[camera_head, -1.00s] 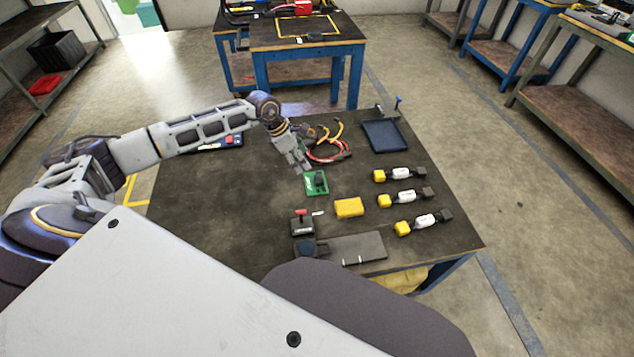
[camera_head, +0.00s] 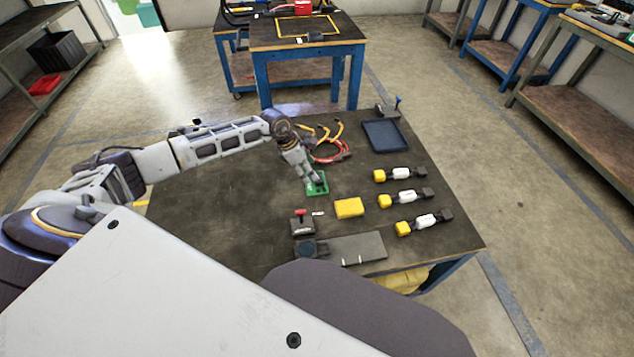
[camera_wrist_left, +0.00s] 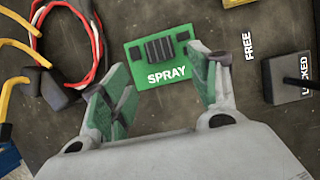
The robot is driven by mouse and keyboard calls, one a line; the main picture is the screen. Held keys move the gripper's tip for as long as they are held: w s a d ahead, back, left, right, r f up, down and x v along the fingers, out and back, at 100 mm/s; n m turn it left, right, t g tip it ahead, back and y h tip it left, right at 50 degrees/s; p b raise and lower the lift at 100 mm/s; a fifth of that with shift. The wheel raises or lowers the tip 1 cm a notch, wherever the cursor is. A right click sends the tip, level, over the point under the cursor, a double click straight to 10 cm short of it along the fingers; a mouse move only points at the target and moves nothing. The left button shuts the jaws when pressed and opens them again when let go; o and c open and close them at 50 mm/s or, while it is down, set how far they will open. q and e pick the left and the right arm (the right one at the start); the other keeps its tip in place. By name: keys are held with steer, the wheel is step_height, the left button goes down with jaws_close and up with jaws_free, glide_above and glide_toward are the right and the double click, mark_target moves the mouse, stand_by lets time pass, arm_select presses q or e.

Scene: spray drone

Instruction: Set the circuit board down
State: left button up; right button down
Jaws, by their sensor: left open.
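The green circuit board (camera_head: 317,188), printed "SPRAY" with a dark ribbed block on it, lies on the dark table top (camera_head: 215,225) in the head view. In the left wrist view the board (camera_wrist_left: 136,53) lies just beyond and between the fingertips. My left gripper (camera_head: 313,181) is over the board, partly covering it in the head view. In the wrist view its green-padded fingers (camera_wrist_left: 165,90) are spread apart with nothing between them. Whether a fingertip touches the board's edge cannot be told. My right gripper is not in view.
Several yellow-and-white parts (camera_head: 403,199) and a dark blue tray (camera_head: 384,135) are at right. The table's left part is clear.

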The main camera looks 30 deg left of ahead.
mark_target(314, 183)
arm_select(q)
steer(key=shift+x, duration=2.15)
steer(key=shift+d+f, duration=0.3)
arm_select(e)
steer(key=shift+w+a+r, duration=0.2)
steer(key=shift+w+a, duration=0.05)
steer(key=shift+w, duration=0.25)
arm_select(q)
steer(key=shift+c, duration=0.2)
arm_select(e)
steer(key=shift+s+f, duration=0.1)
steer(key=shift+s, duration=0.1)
arm_select(q)
steer(key=c, duration=1.2)
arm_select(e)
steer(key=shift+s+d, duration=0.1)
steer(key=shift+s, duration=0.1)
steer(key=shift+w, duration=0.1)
